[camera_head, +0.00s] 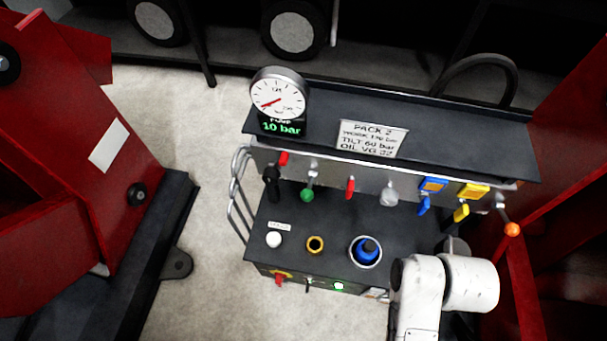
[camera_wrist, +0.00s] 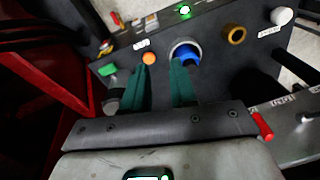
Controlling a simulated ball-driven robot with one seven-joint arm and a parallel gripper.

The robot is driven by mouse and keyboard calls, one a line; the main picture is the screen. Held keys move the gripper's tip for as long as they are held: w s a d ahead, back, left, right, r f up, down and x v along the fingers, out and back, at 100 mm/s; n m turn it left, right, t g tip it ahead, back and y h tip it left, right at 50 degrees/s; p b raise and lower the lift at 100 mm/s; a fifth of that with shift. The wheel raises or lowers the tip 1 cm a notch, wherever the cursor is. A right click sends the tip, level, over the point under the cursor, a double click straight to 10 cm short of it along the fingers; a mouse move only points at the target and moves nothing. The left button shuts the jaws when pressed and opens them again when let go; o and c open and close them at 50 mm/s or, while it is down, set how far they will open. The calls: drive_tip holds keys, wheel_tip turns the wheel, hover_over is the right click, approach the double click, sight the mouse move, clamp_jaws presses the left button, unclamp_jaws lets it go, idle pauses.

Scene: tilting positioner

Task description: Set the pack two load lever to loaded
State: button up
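Pack two (camera_head: 425,127) is a dark console whose sign reads PACK 2. Along its back panel hang several levers: black (camera_head: 271,183), green-knobbed (camera_head: 307,194), red (camera_head: 350,188), grey-knobbed (camera_head: 388,197), blue (camera_head: 424,204) and yellow (camera_head: 461,212). An orange-balled lever (camera_head: 512,229) is at the right end. I cannot read which is the load lever. My gripper (camera_wrist: 161,74) is open, with its dark green fingers apart over the deck in the wrist view. An orange ball (camera_wrist: 149,58) shows beyond the gap between them; contact is not visible. My arm hides the deck's right part in the head view.
A gauge (camera_head: 278,95) sits above a green "10 bar" display (camera_head: 282,127). A white knob (camera_head: 274,240), a brass ring (camera_head: 315,244) and a blue cap (camera_head: 367,249) stand on the deck. Red machinery (camera_head: 65,150) flanks the left; clear floor (camera_head: 205,235) lies between.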

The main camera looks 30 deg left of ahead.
drive_tip(key=shift+n, duration=0.7)
drive_tip(key=w+a+r, duration=0.2)
drive_tip(key=a, duration=0.3)
drive_tip(key=w+a+r+p, duration=0.1)
drive_tip(key=w+a+r, duration=0.1)
drive_tip(key=a, duration=0.3)
drive_tip(key=w+a+r, duration=0.2)
drive_tip(key=a, duration=0.2)
drive_tip(key=shift+w+a+p, duration=0.25)
drive_tip(key=shift+a+p, duration=0.15)
clamp_jaws()
drive_tip(key=a+r+h+p, duration=0.1)
drive_tip(key=a+r, duration=0.4)
drive_tip(key=a, duration=0.3)
drive_tip(key=w+a+r+p, duration=0.1)
drive_tip(key=a+r, duration=0.4)
drive_tip(key=a, duration=0.3)
drive_tip(key=shift+w+a+r+n+t+h, duration=0.2)
drive_tip(key=shift+w+n+t+h, duration=0.1)
drive_tip(key=shift+n+h, duration=0.1)
